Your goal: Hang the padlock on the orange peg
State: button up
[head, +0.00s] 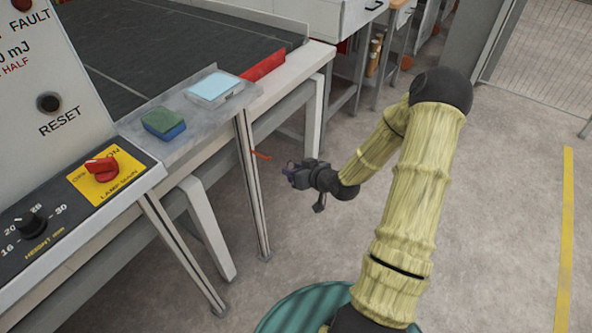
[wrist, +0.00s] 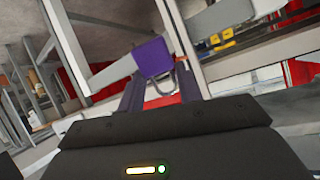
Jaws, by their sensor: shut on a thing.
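The padlock has a purple body (wrist: 153,56) and a thin grey shackle. In the wrist view it sits between my fingers, body at the fingertips and shackle toward the palm. My gripper (wrist: 158,78) is shut on it. In the head view my gripper (head: 292,174) is beside the bench, with only a small dark purple bit of the padlock (head: 290,168) showing. The orange peg (head: 262,155) sticks out to the right from a metal bench leg. The padlock is to the right of and slightly below the peg in the picture, apart from it.
The metal leg (head: 252,190) stands under a grey side shelf (head: 190,97) holding a green-and-blue sponge (head: 163,123) and a pale blue pad (head: 213,87). A control panel (head: 75,185) is at the left. Floor (head: 500,200) on the right is clear.

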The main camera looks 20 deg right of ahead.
jog(key=w+a+f+b, duration=0.1)
jog(key=w+a+b, duration=0.1)
jog(key=w+a, duration=0.3)
jog(key=shift+w+f+b, duration=0.4)
jog(key=shift+w, duration=0.5)
dwell(0.9)
jog(key=shift+w+a+f+t+y+b, duration=0.25)
jog(key=shift+f+t+b, duration=0.2)
jog(key=shift+t+b, duration=0.65)
jog(key=shift+w+a+f+t+y+b, duration=0.25)
jog(key=shift+w+b, duration=0.15)
jog(key=shift+b, duration=0.7)
jog(key=shift+w+a+f+t+y+b, duration=0.1)
jog(key=shift+w+a+t+b, duration=0.3)
jog(key=shift+b, duration=0.7)
jog(key=shift+w+a+f+t+y+b, duration=0.15)
jog(key=shift+w+b, duration=0.3)
jog(key=shift+b, duration=0.65)
jog(key=o, duration=1.1)
jog(key=shift+s+d, duration=0.1)
jog(key=v, duration=1.7)
jog(key=shift+s+p, duration=0.1)
jog(key=shift+p, duration=0.25)
